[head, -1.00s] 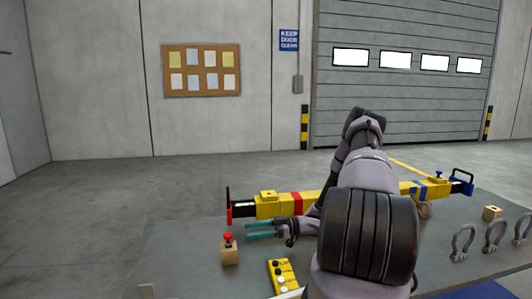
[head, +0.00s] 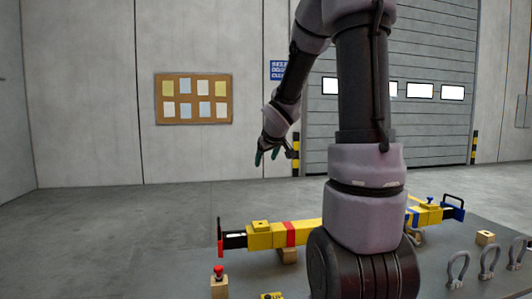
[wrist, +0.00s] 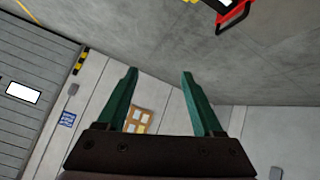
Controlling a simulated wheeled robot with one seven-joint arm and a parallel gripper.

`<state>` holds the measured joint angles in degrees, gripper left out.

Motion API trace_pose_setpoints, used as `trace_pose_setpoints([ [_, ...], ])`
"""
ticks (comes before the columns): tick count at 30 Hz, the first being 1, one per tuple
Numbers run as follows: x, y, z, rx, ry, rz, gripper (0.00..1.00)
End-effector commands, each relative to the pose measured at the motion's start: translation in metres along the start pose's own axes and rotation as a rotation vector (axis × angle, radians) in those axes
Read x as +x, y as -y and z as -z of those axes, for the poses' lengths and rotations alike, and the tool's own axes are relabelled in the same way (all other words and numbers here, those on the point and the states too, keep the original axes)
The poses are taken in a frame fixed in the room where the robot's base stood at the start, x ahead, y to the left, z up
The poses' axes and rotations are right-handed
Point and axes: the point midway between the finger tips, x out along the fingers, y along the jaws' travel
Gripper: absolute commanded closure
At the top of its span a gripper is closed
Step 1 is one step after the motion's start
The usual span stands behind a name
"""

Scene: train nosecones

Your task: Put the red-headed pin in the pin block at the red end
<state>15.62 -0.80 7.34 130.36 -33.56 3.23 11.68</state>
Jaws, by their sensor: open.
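The red-headed pin (head: 218,272) stands upright in a small wooden block (head: 219,288) at the table's lower left. The long yellow beam (head: 310,229) lies behind it, with a red band near its left end and blue parts at its right. My gripper (head: 267,157) is open and empty, high above the beam's left part. In the wrist view its green fingers (wrist: 160,74) are spread with nothing between them.
The beam's red end handle (wrist: 234,20) shows at the wrist view's top. Grey shackles (head: 457,268) and another wooden block (head: 485,238) are at right. My arm hides the beam's middle.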

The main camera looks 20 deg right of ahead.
Motion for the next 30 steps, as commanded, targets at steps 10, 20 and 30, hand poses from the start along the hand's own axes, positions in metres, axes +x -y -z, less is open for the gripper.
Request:
trace_pose_setpoints([
  [10,-0.175,0.052,-0.057,0.447,0.136,0.058,0.32],
  [20,-0.255,0.113,-0.104,0.658,0.233,0.278,0.32],
  [30,-0.258,0.116,-0.107,0.667,0.241,0.292,0.32],
])
